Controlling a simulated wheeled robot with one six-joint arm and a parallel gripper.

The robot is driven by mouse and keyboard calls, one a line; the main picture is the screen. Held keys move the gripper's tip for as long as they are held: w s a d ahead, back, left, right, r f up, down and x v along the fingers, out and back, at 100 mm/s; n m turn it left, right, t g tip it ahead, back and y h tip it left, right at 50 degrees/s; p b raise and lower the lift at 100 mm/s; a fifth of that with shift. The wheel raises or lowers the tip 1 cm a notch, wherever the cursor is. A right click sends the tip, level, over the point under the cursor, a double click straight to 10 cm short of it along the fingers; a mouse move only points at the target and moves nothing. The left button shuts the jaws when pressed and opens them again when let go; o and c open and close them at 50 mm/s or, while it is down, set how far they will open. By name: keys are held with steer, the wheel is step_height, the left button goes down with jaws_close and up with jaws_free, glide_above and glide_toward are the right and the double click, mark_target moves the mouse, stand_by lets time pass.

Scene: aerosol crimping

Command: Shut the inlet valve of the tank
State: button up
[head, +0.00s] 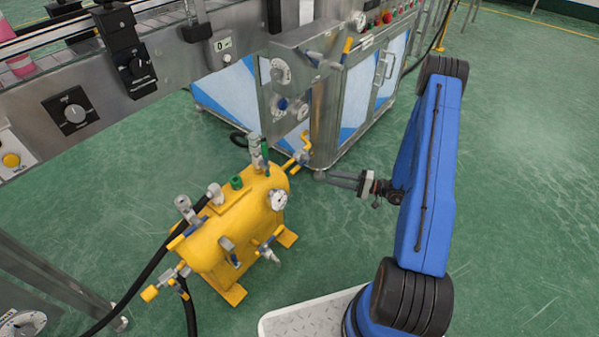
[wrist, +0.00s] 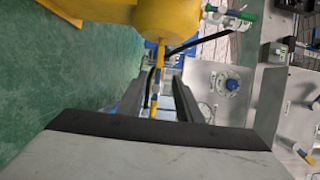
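The yellow tank (head: 215,240) stands on the green floor and fills the upper left of the wrist view (wrist: 90,12). A valve with a yellow handle (head: 305,142) is on its end nearest the steel cabinet. Another yellow-handled valve (head: 150,293) is on its opposite end. I cannot tell from markings which one is the inlet. My gripper (head: 322,177) is open and empty beside the cabinet-side valve, apart from it. In the wrist view a yellow handle (wrist: 154,106) shows between the open fingers (wrist: 155,88), apparently beyond them.
The steel cabinet (head: 325,110) with blue-white doors, knobs and a gauge stands close behind my gripper. A conveyor frame (head: 180,60) runs above and behind the tank. Black hoses (head: 140,275) leave the tank at left. The floor (head: 520,170) at right is clear.

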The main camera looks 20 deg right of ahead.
mark_target(297, 170)
steer(key=x, duration=1.5)
steer(key=shift+a, duration=0.25)
steer(key=shift+w, duration=0.1)
jaws_close()
